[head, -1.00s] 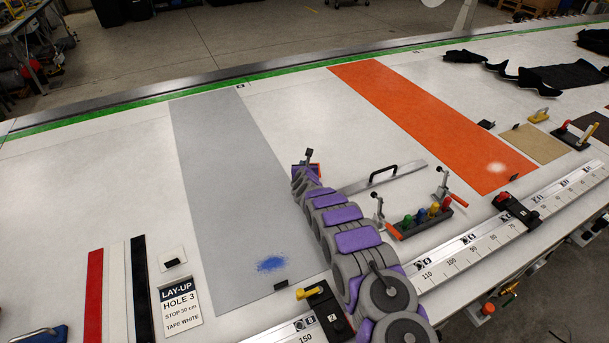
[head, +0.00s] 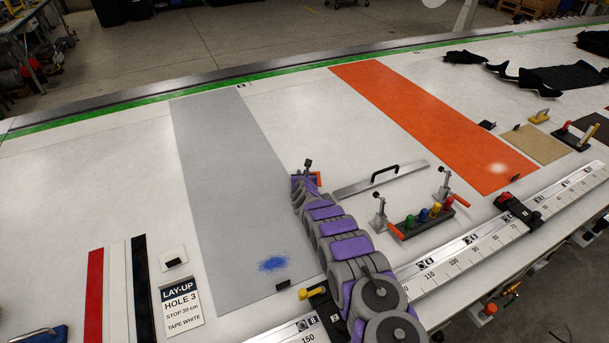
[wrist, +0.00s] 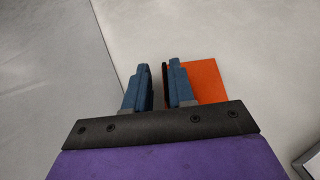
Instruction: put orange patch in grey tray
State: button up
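The small orange patch (wrist: 208,80) shows in the wrist view just right of my right finger, partly hidden by it. In the head view only a bit of orange (head: 318,178) shows beside my gripper (head: 307,168). I cannot tell whether the right finger touches the patch. The grey area (head: 215,170) looks like a long flat panel with a blue smudge near its front end. Its edge runs left of my fingers in the wrist view (wrist: 50,80).
A long orange panel (head: 420,115) lies to the right. A metal bar with a black handle (head: 382,178), clamps and a rack of coloured pegs (head: 425,220) are right of my arm. A ruler rail (head: 455,255) runs along the front edge.

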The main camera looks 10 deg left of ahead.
jog(key=shift+o, duration=0.7)
jog(key=shift+a, duration=0.3)
jog(key=shift+d, duration=0.15)
jog(key=shift+d+r, duration=0.3)
jog(key=shift+d, duration=0.05)
jog(key=shift+a+p+v, duration=0.15)
jog(key=shift+p+v, duration=0.1)
jog(key=shift+v, duration=0.4)
jog(key=shift+a+p+v, duration=0.1)
jog(key=shift+p+v, duration=0.15)
jog(key=shift+v, duration=1.25)
jog(key=p+v, duration=0.1)
jog(key=v, duration=0.4)
jog(key=shift+s+d, duration=0.1)
jog(key=shift+s, duration=0.05)
jog(key=shift+s+r, duration=0.3)
jog(key=shift+s, duration=0.3)
jog(key=shift+s+d+p, duration=0.15)
jog(key=shift+s+p, duration=0.15)
jog(key=shift+s, duration=0.2)
